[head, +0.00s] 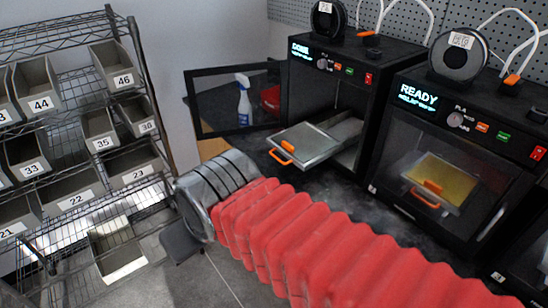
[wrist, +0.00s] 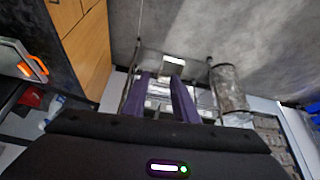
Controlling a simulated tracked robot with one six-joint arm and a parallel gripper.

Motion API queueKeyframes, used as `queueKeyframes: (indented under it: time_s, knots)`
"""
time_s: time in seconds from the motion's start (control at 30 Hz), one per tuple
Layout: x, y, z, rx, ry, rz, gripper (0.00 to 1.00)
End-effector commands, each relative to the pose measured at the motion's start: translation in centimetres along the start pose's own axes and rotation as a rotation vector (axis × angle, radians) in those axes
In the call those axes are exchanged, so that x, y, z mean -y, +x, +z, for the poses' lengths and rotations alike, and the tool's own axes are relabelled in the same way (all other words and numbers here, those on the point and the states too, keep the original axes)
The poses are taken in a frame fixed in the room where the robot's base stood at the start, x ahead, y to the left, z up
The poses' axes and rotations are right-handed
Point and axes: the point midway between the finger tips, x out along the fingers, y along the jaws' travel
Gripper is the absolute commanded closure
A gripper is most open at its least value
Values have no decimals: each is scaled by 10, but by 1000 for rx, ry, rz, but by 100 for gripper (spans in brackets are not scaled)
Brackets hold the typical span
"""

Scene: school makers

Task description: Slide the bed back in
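The bed (head: 308,143) is a flat plate with an orange handle (head: 281,156). It sticks out of the front of the left printer (head: 345,90), whose screen reads DONE. The plate looks empty. The printer's dark-framed door (head: 222,132) stands swung open to the left. In the wrist view the bed (wrist: 14,57) shows at the left edge with its orange handle. My gripper (wrist: 160,78) has two purple fingers apart, with nothing held between them. It points down toward the floor, away from the handle. In the head view my wrist hides most of it.
A second printer (head: 460,150), reading READY, stands at right with its door shut and a gold plate inside. A spray bottle (head: 244,100) and a red object show behind the open door. A wire rack (head: 75,130) of numbered bins stands at left.

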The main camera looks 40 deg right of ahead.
Motion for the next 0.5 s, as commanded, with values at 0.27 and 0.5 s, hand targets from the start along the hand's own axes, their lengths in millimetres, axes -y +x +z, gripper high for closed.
queueKeyframes:
  time_s: [0.27, 0.5]
  knots:
    - [0, 0, 0, 0, 0, 0, 74]
    - [-10, 10, -13, -23, 45, 20, 74]
